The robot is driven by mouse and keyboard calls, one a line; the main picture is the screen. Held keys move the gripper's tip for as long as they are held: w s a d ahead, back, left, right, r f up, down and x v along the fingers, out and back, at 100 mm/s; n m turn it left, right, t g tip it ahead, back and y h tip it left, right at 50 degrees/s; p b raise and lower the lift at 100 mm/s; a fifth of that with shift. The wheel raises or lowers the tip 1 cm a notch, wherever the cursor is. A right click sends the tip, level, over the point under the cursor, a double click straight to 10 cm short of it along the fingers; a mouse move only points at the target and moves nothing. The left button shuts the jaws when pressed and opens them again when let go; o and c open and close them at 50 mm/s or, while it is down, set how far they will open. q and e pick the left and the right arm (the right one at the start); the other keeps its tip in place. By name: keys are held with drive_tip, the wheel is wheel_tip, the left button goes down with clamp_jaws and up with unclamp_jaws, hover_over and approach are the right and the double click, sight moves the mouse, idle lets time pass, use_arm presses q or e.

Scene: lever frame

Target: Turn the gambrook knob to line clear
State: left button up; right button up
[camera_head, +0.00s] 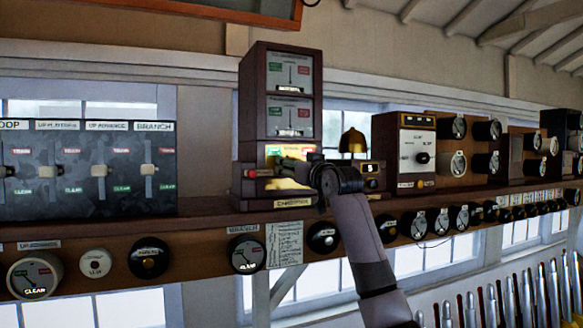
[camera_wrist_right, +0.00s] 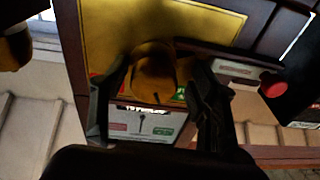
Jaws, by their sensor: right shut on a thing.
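A tall dark wooden block instrument (camera_head: 247,105) stands on the shelf, with a nameplate (camera_head: 293,202) at its base that is too blurred to read surely. It has an upper dial (camera_head: 291,72) and a lower dial (camera_head: 290,115), both with needles near upright between red and green labels. My right gripper (camera_head: 315,172) is at its lower front and hides the knob there. In the right wrist view, the rounded brass knob (camera_wrist_right: 153,72) sits between my right gripper's two dark fingers, which are shut on it. A yellow plate (camera_wrist_right: 205,25) lies behind it. My left gripper is not in view.
A brass bell (camera_head: 353,141) stands just right of the instrument. More instruments (camera_head: 412,150) line the shelf to the right. A dark panel of switches (camera_head: 85,165) is at left. Round plungers and dials run below the shelf (camera_head: 215,222). Levers (camera_head: 505,300) stand at lower right.

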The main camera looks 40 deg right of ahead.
drive_tip(key=shift+d+f, duration=0.1)
drive_tip(key=shift+d, duration=0.1)
drive_tip(key=n, duration=0.4)
drive_tip(key=shift+s, duration=0.1)
drive_tip(key=o, duration=1.2)
drive_tip(key=shift+d, duration=0.4)
drive_tip(key=o, duration=0.5)
drive_tip(key=shift+a+y, duration=0.3)
drive_tip(key=shift+y, duration=0.1)
drive_tip(key=shift+o, duration=0.3)
